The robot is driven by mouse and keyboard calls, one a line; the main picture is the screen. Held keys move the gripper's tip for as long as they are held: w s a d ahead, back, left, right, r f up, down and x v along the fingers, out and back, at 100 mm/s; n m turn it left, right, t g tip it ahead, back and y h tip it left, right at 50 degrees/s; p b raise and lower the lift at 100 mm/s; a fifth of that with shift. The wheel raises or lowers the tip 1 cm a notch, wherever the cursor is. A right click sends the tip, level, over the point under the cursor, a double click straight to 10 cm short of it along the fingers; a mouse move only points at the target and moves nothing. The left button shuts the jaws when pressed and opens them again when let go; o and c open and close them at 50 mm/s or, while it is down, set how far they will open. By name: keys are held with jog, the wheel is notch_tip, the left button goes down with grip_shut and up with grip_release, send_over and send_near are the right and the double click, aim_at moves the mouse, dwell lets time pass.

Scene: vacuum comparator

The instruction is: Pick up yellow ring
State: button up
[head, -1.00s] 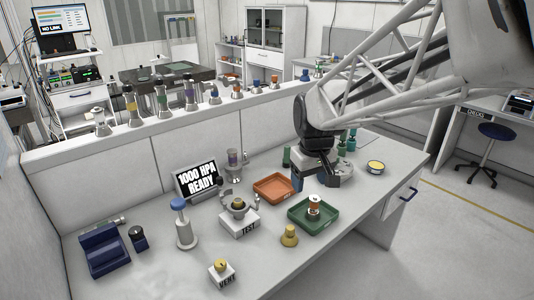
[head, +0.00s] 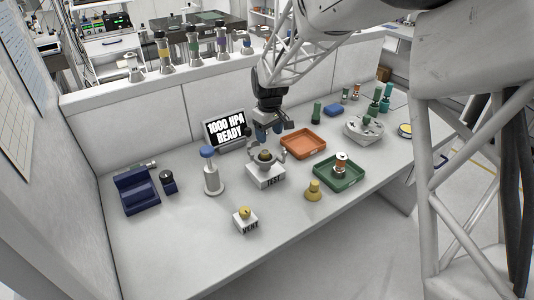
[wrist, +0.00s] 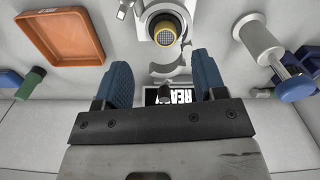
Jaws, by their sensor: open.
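A yellow ring (wrist: 165,33) shows around a grey mesh centre in the wrist view, on the round piece held in the white TEST stand (wrist: 145,12). In the head view this piece (head: 264,156) sits between the arms of the TEST stand (head: 266,177), small and dark with a brassy tone. My gripper (head: 271,135) is above the bench behind the stand, near the display. Its blue fingers (wrist: 163,78) are apart with nothing held between them. The yellow ring lies beyond the fingertips in the wrist view, not between them.
The READY display (head: 226,130) stands close to my gripper on the left. An orange tray (head: 303,144) is to the right and a blue-topped post (head: 211,172) to the left.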

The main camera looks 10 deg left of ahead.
aim_at(265, 152)
jog(key=shift+w+a+f, duration=0.3)
jog(key=shift+a+f, duration=0.2)
jog(key=shift+a, duration=0.15)
jog(key=shift+f, duration=1.3)
jog(key=shift+s+f, duration=0.1)
jog(key=shift+f, duration=2.5)
jog(key=c, duration=0.7)
jog(key=shift+o, duration=0.2)
jog(key=shift+r, duration=0.1)
